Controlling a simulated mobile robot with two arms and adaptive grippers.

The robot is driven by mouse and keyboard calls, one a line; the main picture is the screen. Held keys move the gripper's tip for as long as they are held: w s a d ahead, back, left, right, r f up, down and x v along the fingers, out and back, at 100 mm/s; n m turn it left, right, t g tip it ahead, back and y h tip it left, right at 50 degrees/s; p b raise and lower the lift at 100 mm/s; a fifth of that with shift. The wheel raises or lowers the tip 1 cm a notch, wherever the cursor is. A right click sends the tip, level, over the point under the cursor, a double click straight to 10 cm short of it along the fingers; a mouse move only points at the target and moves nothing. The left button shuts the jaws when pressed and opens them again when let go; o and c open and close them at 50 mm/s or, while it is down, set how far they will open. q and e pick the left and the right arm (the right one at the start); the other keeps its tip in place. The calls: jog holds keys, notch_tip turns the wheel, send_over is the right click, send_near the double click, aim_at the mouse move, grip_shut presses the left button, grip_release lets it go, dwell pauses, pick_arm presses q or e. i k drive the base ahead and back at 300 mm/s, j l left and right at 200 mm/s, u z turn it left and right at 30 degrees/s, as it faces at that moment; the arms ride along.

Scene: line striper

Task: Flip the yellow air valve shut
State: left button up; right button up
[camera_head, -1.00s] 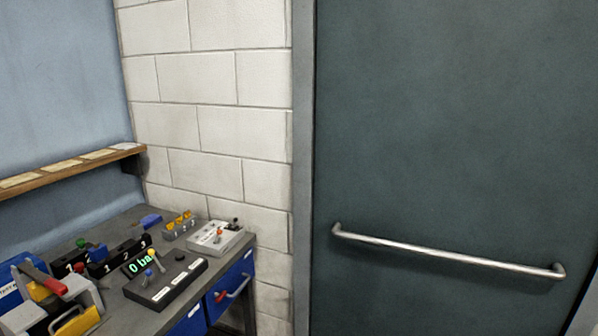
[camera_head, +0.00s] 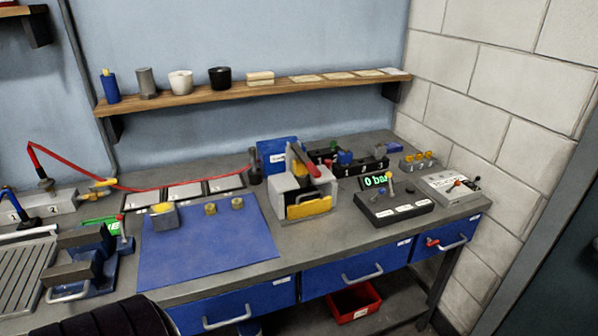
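A small yellow lever (camera_head: 104,183) sits on a fitting at the back left of the bench, by the end of a red hose (camera_head: 75,171). It looks like the yellow air valve, but it is too small to tell its exact angle. A display (camera_head: 375,181) on the right reads "0 ba", with the rest cut off or hidden. A dark ribbed part of my own arm shows at the bottom left edge. Neither gripper's fingers are in view.
A blue mat (camera_head: 205,252) lies on the bench with a grey-yellow block (camera_head: 164,215). A grey fixture (camera_head: 302,195) with a red lever and a black control box (camera_head: 394,208) stand right. A wooden shelf (camera_head: 240,93) hangs above; an open red bin (camera_head: 354,303) is below.

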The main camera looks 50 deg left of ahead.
aim_at(113, 181)
jog(key=u, duration=1.5)
